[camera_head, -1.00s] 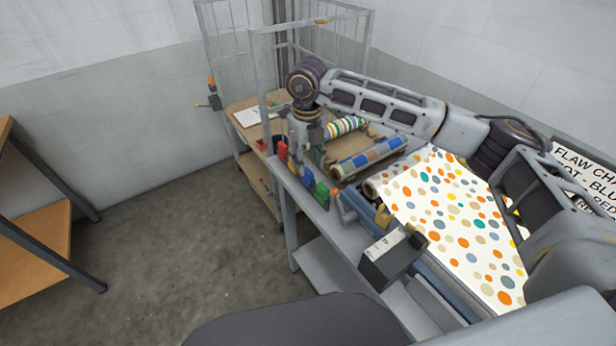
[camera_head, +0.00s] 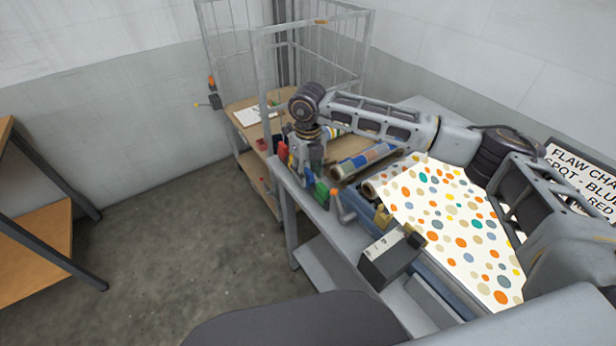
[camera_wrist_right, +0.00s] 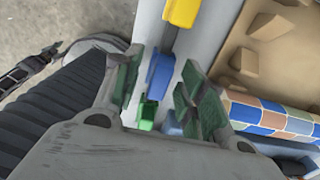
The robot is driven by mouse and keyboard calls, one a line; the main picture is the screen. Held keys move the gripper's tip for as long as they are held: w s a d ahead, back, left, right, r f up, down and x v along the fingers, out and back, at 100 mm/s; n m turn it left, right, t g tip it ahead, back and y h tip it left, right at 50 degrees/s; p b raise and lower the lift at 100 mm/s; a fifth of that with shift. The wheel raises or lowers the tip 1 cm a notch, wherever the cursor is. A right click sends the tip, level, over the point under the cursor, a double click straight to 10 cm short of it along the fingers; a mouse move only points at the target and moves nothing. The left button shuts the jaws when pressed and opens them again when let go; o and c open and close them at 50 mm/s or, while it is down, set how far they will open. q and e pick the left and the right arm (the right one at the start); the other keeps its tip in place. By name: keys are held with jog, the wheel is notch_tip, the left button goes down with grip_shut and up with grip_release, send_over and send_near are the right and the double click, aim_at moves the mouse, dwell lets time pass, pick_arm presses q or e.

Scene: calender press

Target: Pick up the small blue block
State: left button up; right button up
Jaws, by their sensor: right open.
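My right gripper (camera_head: 302,172) is open and points down over the row of coloured blocks at the bench's left edge. In the right wrist view its two green-padded fingers (camera_wrist_right: 160,92) stand on either side of a blue block (camera_wrist_right: 160,74), apart from each other. A second blue piece (camera_wrist_right: 172,125) shows lower down, partly hidden by the gripper. A green block (camera_wrist_right: 147,113) is next to them and a yellow block (camera_wrist_right: 182,12) is beyond. In the head view a blue block (camera_head: 308,178) shows beside the gripper. I cannot tell whether a finger touches a block. My left gripper is not in view.
A red block (camera_head: 282,150) and a green block (camera_head: 321,193) stand near the gripper. Patterned rolls (camera_head: 365,160) and a dotted sheet (camera_head: 450,225) lie to the right. A grey box (camera_head: 388,262) sits at the front. A wire cage (camera_head: 335,45) stands behind.

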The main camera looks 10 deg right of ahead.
aim_at(308, 171)
jog(key=c, duration=0.7)
jog(key=shift+c, duration=0.9)
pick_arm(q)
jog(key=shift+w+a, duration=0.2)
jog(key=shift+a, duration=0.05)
pick_arm(e)
jog(key=shift+r, duration=0.1)
jog(key=shift+r, duration=0.75)
notch_tip(308, 171, up, 8)
jog(key=shift+f+b, duration=0.15)
jog(key=shift+b, duration=0.45)
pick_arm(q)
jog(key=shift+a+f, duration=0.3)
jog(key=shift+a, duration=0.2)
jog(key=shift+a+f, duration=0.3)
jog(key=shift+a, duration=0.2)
pick_arm(e)
jog(key=shift+r, duration=0.35)
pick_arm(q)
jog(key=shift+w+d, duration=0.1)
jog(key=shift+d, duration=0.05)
